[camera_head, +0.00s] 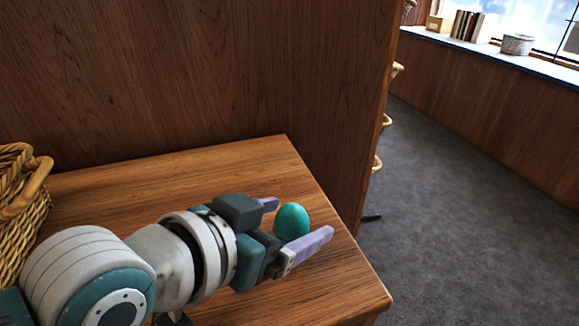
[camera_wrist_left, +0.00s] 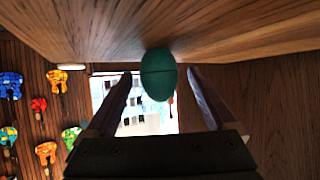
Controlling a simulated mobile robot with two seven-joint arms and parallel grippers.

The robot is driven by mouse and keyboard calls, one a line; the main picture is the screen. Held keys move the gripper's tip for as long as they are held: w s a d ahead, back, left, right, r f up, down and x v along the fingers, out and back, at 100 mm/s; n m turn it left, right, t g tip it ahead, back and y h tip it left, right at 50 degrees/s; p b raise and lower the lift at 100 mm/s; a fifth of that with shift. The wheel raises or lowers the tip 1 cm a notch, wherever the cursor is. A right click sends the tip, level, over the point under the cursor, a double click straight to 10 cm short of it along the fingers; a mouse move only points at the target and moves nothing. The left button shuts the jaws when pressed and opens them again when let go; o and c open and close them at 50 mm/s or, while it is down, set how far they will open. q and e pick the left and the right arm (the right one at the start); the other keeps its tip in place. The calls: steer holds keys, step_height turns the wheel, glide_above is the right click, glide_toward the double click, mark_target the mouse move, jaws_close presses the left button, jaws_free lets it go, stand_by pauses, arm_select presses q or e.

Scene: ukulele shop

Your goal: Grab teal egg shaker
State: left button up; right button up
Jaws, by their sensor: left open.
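The teal egg shaker (camera_head: 291,222) stands on the wooden table (camera_head: 130,184) near its right edge in the head view. My left gripper (camera_head: 300,222) reaches in from the left, low over the table, with its two pale purple fingers open. The egg is between or just ahead of the fingers, and the near finger hides none of its top. In the left wrist view the egg (camera_wrist_left: 158,74) sits centred between the two finger tips, with gaps on both sides. My right gripper is in neither view.
A wicker basket (camera_head: 22,205) stands at the table's left. A wooden panel (camera_head: 190,75) rises behind the table. Grey carpet (camera_head: 450,190) is open to the right, and a window ledge (camera_head: 490,50) holds books (camera_head: 468,25) and a small basket (camera_head: 517,45).

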arm_select(q)
steer(key=shift+w+d+f, duration=0.15)
steer(key=shift+w+d, duration=0.05)
steer(key=shift+c, duration=0.4)
jaws_close()
